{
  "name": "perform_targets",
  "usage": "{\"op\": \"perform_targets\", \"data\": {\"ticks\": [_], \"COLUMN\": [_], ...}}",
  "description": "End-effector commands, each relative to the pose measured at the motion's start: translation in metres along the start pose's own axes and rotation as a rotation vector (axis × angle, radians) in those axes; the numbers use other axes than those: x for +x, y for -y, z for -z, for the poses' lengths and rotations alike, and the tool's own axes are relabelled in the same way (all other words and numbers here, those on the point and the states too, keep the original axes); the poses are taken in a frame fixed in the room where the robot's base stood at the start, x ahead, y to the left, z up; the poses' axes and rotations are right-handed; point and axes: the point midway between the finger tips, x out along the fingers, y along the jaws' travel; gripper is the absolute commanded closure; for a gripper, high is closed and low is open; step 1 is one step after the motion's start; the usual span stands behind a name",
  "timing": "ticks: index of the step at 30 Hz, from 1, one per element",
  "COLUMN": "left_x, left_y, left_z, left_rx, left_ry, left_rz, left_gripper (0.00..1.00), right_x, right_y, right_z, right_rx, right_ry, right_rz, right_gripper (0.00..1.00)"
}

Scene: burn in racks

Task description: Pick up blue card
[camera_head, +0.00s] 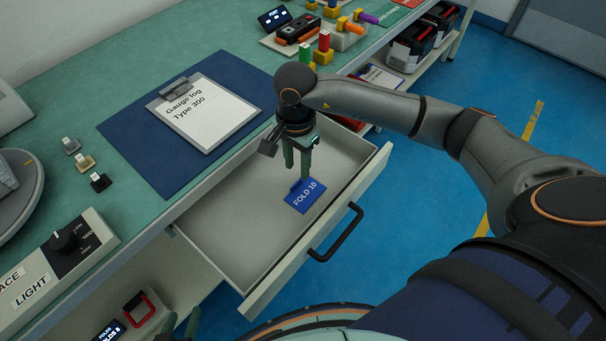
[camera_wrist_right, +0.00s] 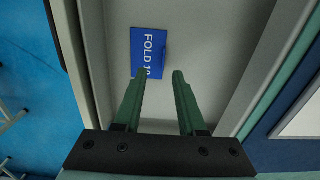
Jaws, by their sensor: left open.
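The blue card (camera_head: 305,196), marked "FOLD 10", lies in the open drawer (camera_head: 225,225). In the right wrist view the blue card (camera_wrist_right: 147,45) is just beyond the fingertips, more toward the left finger. My right gripper (camera_head: 298,177) points down into the drawer at the card's upper edge. Its green fingers (camera_wrist_right: 159,76) are apart with nothing between them. I cannot tell whether a fingertip touches the card. My left gripper (camera_head: 180,325) shows only its green fingertips at the bottom edge, open and away from the drawer.
The drawer's black handle (camera_head: 337,233) is on its front wall. A clipboard (camera_head: 208,112) lies on a blue mat (camera_head: 130,135) on the green bench beside the drawer. A control box with a knob (camera_head: 65,240) stands lower left. Otherwise the drawer floor looks clear.

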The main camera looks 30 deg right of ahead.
Motion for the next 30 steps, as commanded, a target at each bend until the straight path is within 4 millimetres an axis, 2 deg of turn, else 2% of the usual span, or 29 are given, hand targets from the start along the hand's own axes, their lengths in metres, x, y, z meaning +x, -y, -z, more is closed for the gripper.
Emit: {"op": "perform_targets", "data": {"ticks": [1, 8, 15, 19, 25, 30], "left_x": [0.001, 0.001, 0.004, 0.004, 0.004, 0.004], "left_y": [0.000, -0.001, 0.001, 0.001, 0.001, 0.002], "left_z": [-0.001, 0.000, 0.006, 0.008, 0.008, 0.008], "left_rx": [0.000, 0.001, 0.004, 0.006, 0.006, 0.005], "left_ry": [0.001, -0.001, -0.016, -0.021, -0.021, -0.021], "left_rz": [-0.001, -0.002, -0.001, 0.000, 0.000, 0.001], "left_gripper": [0.50, 0.50, 0.50, 0.50, 0.50, 0.50], "right_x": [0.007, 0.025, 0.060, 0.067, 0.068, 0.067], "right_y": [0.000, 0.001, 0.004, 0.005, 0.005, 0.005], "right_z": [-0.001, -0.001, 0.000, 0.001, 0.001, 0.001], "right_rx": [0.001, 0.000, 0.001, -0.001, -0.001, 0.000], "right_ry": [0.001, 0.002, 0.003, 0.001, 0.001, 0.001], "right_rz": [-0.001, -0.001, -0.002, 0.002, 0.002, 0.002], "right_gripper": [0.60, 0.60, 0.60, 0.60, 0.60, 0.78]}}
